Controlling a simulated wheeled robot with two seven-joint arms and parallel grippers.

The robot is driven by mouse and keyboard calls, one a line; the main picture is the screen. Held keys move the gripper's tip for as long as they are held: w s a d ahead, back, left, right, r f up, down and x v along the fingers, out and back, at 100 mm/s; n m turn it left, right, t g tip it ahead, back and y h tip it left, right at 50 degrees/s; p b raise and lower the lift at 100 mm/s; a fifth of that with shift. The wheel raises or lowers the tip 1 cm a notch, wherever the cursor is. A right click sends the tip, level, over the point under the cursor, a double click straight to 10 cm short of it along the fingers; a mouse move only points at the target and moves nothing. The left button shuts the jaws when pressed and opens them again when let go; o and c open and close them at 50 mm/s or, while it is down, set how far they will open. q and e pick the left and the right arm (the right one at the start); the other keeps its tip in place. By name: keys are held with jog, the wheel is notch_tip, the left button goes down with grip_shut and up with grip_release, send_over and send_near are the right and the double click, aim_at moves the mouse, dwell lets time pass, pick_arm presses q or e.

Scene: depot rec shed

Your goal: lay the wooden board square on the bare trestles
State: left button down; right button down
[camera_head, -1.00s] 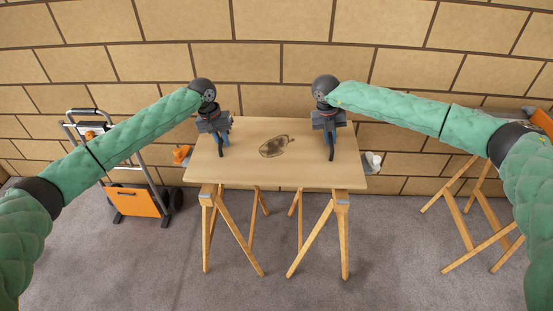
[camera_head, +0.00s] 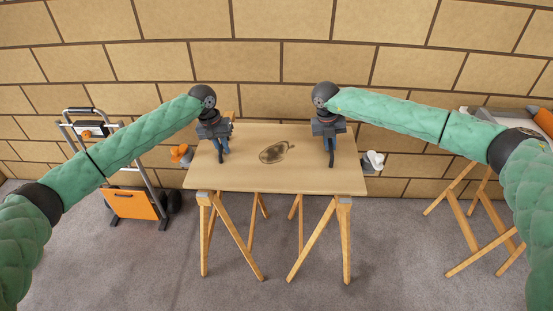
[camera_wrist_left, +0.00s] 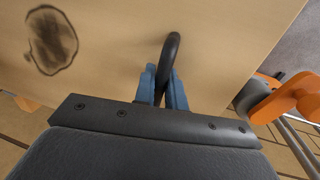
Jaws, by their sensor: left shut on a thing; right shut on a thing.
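The wooden board (camera_head: 245,175) lies roughly level over the trestles, a dark oval mark on its top. It overhangs the left trestle (camera_head: 205,225) and right trestle (camera_head: 344,230) by similar amounts. Its front edge runs nearly parallel to the picture's bottom. I cannot tell whether it touches the trestle tops. My left gripper (camera_head: 223,150) is shut on a dark looped handle on the board; the handle (camera_wrist_left: 172,50) shows between blue fingers in the left wrist view. My right gripper (camera_head: 331,155) is shut on the board's right handle, its grip partly hidden.
A hand truck with an orange plate (camera_head: 133,203) stands at the left. Orange (camera_head: 181,154) and white (camera_head: 372,161) objects show beyond the board's sides. Another trestle-legged stand (camera_head: 475,225) is at the right. A block wall is behind. The carpet in front is clear.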

pick_arm(q)
jog(key=c, duration=1.5)
grip_release()
pick_arm(e)
jog(key=c, duration=1.5)
grip_release()
pick_arm(q)
jog(key=shift+o, duration=0.2)
pick_arm(e)
jog(key=shift+o, duration=0.2)
jog(key=shift+f, duration=0.1)
jog(key=shift+a+r, duration=0.1)
jog(key=shift+r, duration=0.35)
pick_arm(q)
notch_tip(320, 180, up, 12)
jog(key=a, duration=0.2)
jog(key=shift+a+f, duration=0.15)
jog(key=shift+a, duration=0.05)
pick_arm(e)
notch_tip(320, 180, up, 11)
jog(key=a, duration=0.2)
jog(key=shift+w, duration=0.15)
pick_arm(q)
jog(key=shift+w, duration=0.15)
